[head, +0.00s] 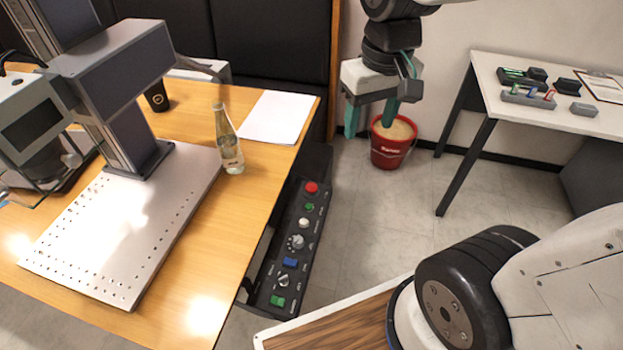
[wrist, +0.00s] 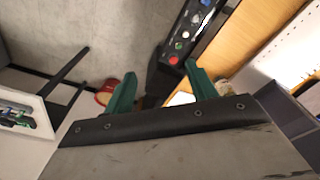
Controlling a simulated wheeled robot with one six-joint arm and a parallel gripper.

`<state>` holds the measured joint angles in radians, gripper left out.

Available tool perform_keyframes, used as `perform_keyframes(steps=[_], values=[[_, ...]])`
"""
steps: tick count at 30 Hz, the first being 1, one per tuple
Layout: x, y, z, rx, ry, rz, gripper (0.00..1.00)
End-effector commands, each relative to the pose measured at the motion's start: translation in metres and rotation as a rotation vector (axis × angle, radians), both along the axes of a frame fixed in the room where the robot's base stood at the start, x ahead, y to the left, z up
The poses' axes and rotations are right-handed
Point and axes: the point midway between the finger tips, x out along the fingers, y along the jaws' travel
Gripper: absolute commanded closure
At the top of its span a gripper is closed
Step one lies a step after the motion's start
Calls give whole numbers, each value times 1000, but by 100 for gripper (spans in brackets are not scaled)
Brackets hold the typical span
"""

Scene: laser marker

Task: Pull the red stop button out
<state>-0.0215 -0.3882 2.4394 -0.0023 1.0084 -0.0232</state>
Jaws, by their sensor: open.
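The red stop button (head: 311,187) is a round red cap at the far end of a black control panel (head: 268,284) fixed along the right side of the wooden table. In the wrist view the red button (wrist: 173,60) shows beyond the fingertips, on the same panel (wrist: 205,48). My gripper (head: 371,117) is in the air to the upper right of the panel in the head view, apart from the button. Its two green fingers (wrist: 158,72) are spread with nothing between them in the wrist view.
A red bucket (head: 391,142) stands on the floor behind my gripper. A glass bottle (head: 228,140), white paper (head: 275,117) and a laser marker (head: 125,80) are on the table (head: 200,262). A white side table (head: 540,108) holds small parts.

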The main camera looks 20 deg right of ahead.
Motion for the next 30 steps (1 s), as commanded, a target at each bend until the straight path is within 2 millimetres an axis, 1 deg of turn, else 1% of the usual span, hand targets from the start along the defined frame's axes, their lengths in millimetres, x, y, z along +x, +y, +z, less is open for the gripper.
perform_keyframes(steps=[1,3,5,6,8,9,11,12,14,15,18,21,24,30], values=[[20,2,-14,0,18,8,43],[46,4,-32,-1,26,20,43],[68,7,-50,-1,32,30,43],[82,9,-63,-2,37,37,43],[101,11,-85,-2,44,47,43],[113,13,-100,-3,49,53,43],[131,16,-125,-3,55,62,43],[141,18,-142,-2,59,68,43],[155,21,-167,-3,66,77,43],[162,22,-184,-3,70,83,43],[176,26,-221,-3,77,96,43],[185,29,-249,-4,80,104,43],[189,31,-266,-5,81,109,43],[191,31,-289,-4,84,112,43]])
